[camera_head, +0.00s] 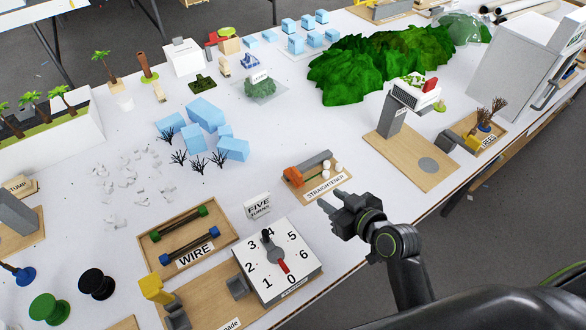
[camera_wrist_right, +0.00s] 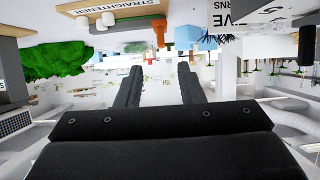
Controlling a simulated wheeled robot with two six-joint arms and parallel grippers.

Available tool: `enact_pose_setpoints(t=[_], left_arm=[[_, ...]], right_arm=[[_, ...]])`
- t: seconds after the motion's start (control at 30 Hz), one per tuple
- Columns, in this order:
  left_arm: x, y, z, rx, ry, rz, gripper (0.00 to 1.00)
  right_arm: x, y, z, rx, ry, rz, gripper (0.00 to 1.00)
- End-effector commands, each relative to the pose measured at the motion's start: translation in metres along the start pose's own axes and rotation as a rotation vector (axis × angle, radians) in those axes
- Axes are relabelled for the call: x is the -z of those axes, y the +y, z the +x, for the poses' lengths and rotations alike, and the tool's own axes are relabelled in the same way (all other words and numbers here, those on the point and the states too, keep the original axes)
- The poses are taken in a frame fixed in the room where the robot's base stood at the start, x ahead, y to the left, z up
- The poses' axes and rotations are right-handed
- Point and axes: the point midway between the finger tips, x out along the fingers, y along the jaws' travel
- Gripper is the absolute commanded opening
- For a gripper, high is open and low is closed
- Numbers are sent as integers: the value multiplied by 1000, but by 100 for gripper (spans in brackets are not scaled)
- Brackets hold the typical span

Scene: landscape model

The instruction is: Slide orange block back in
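The orange block (camera_head: 292,175) sits at the left end of the wooden STRAIGHTENER board (camera_head: 339,179), beside a grey bar (camera_head: 317,160) and small pale rounded pieces. An orange part (camera_wrist_right: 160,27) also shows at the top of the right wrist view, which is upside down, beside the board's STRAIGHTENER label (camera_wrist_right: 118,18). My right gripper (camera_head: 326,200) is just in front of the board, near its label and apart from the block. Its two fingers (camera_wrist_right: 160,68) are spread with nothing between them. My left gripper is not in view.
A FIVE TURNS sign (camera_head: 257,205) and a numbered dial box (camera_head: 300,256) stand left of my right gripper. The WIRE tray (camera_head: 160,264) lies further left. A post on a wooden base (camera_head: 410,169) stands to the right. The table's front edge is close to my right arm.

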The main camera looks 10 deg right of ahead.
Motion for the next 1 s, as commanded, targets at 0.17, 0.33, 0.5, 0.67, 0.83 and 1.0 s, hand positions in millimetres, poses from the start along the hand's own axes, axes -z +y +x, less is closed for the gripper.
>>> enact_pose_setpoints(t=[0.17,0.33,0.5,0.67,0.83,1.0], left_arm=[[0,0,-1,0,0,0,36],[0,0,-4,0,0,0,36],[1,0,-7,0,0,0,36],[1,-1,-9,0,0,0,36],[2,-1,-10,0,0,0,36],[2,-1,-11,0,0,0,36]], right_arm=[[13,0,10,4,48,-6,35],[14,-1,32,5,46,-4,35],[15,-1,61,5,45,-4,35],[16,-1,88,4,44,-6,35],[16,-1,114,4,43,-5,35],[17,-1,140,4,43,-5,35]])
